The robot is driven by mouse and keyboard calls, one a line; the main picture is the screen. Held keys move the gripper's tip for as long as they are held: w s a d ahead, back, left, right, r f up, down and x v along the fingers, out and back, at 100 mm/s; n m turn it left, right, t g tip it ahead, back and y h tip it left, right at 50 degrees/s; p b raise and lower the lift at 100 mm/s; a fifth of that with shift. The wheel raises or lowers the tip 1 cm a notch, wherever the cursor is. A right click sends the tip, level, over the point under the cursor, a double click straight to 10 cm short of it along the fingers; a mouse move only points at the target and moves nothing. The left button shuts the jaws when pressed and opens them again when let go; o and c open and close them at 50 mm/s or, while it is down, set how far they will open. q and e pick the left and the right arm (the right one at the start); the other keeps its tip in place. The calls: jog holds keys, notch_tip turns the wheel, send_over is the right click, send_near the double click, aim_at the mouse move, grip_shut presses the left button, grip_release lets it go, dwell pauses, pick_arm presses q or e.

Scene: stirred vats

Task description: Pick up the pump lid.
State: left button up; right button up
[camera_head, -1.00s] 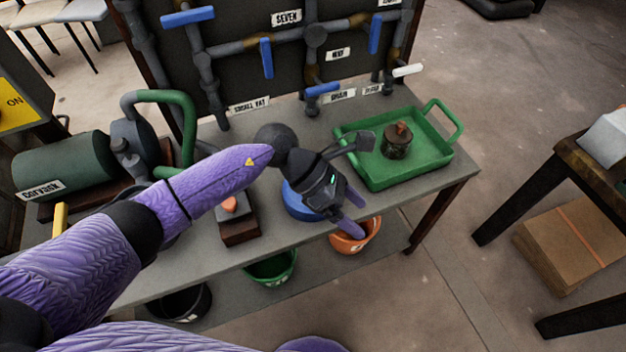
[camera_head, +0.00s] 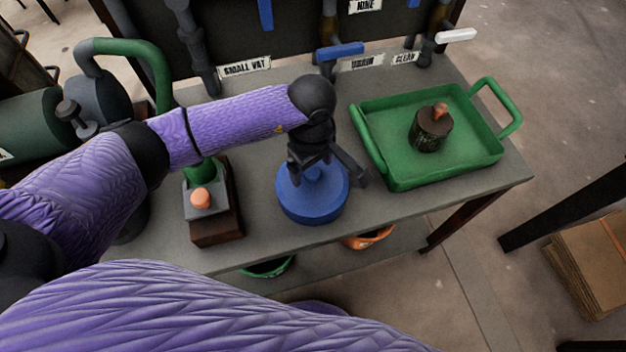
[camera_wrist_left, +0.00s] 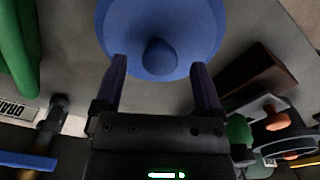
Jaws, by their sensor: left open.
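The pump lid appears to be the round blue piece with a central knob (camera_head: 313,208) on the grey table, below my left gripper (camera_head: 326,174). The gripper points down over it and partly hides its top. In the left wrist view, the blue lid (camera_wrist_left: 193,35) lies flat, with its knob between the two open fingertips (camera_wrist_left: 158,66) in the picture. I cannot tell whether the fingers reach down to the knob's height. Nothing is held. My right gripper is not in view.
A green tray (camera_head: 385,172) holding a dark canister (camera_head: 431,131) stands right of the lid. A dark block with an orange button (camera_head: 201,198) stands left. Pipes with blue handles (camera_head: 339,50) rise behind. An orange bucket (camera_head: 368,239) sits below the table edge.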

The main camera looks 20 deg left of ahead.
pick_arm(q)
notch_tip(320, 180, down, 3)
jog(key=shift+r, duration=0.3)
jog(key=shift+c, duration=0.5)
grip_shut()
